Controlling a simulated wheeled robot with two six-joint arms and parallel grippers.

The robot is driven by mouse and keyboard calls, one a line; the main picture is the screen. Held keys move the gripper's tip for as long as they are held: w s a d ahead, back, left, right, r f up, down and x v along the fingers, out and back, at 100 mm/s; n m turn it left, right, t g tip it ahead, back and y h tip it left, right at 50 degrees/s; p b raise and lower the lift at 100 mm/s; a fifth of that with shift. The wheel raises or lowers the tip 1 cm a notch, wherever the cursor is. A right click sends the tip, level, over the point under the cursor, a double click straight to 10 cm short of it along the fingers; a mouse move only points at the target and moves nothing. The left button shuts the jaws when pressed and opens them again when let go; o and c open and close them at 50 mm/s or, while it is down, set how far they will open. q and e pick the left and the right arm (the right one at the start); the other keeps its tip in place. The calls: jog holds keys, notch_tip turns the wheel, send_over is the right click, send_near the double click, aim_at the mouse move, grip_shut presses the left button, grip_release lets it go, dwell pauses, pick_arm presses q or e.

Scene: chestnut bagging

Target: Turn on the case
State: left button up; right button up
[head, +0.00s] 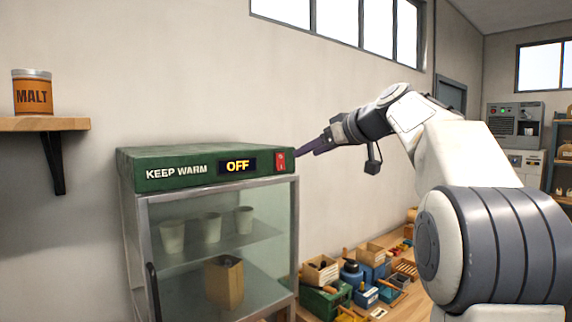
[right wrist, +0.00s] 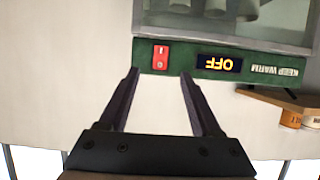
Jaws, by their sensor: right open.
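The keep-warm case (head: 137,180) is a green-topped glass cabinet at the centre left of the head view. Its display (head: 238,166) reads OFF. A red rocker switch (head: 281,162) sits at the right end of its front panel. In the right wrist view the picture is upside down, and the red switch (right wrist: 160,57) shows just beyond and between the fingertips. My right gripper (head: 298,154) is open and empty, with its fingers pointing at the switch; in the right wrist view its two dark fingers (right wrist: 160,74) stand apart. Contact with the panel cannot be told. My left gripper is out of view.
Inside the case are several pale cups (head: 212,227) and a brown paper bag (head: 224,282). A malt tin (head: 33,93) stands on a wooden shelf (head: 45,124) at left. Boxes and tools (head: 325,300) crowd a bench right of the case. The space above the case is clear.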

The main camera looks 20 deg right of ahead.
aim_at(281, 166)
jog(key=p+x, duration=0.3)
jog(key=x, duration=0.5)
jog(key=shift+w+a, duration=0.25)
jog(key=shift+w+a+f, duration=0.2)
jog(key=shift+w+f, duration=0.25)
jog(key=shift+w, duration=0.1)
